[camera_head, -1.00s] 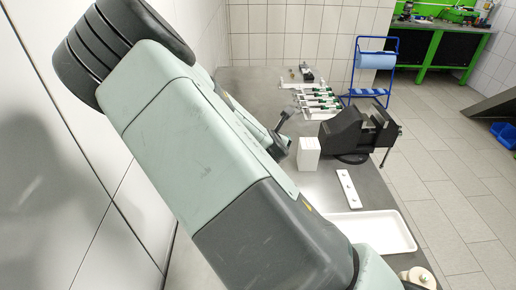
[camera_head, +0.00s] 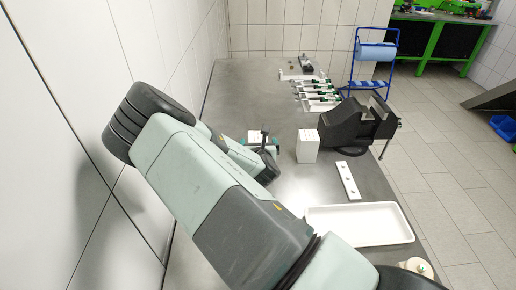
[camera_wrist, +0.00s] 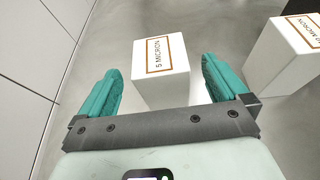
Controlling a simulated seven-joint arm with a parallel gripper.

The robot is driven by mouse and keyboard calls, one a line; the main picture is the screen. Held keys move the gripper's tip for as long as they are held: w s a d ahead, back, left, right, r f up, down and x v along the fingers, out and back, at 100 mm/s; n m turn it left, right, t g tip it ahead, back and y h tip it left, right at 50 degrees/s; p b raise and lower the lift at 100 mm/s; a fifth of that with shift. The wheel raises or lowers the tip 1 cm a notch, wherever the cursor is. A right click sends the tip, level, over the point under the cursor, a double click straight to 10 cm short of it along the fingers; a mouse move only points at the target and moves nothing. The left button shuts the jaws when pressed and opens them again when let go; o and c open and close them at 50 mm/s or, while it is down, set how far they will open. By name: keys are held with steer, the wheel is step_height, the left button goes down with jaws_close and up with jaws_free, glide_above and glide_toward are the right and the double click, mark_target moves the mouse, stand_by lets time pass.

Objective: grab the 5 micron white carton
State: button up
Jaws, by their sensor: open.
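The white carton labelled "5 MICRON" (camera_wrist: 162,85) stands upright on the bench in the wrist view, its label framed in orange-brown on the top face. My gripper (camera_wrist: 160,66) has its two teal fingers apart, one on each side of the carton in the picture, with visible gaps. I cannot tell how far the fingertips are above or short of it. In the head view my gripper (camera_head: 261,146) is low over the bench, and my wrist mostly hides the white carton there.
A second white carton, labelled "10 MICRON" (camera_wrist: 283,58), stands to the right; a white carton (camera_head: 307,147) also stands right of my gripper in the head view. Beyond are a black vise (camera_head: 350,124), a white strip (camera_head: 348,181) and a white tray (camera_head: 318,209). A wall borders the left.

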mark_target(258, 138)
steer(key=shift+x, duration=2.4)
steer(key=c, duration=1.2)
steer(key=shift+r, duration=0.1)
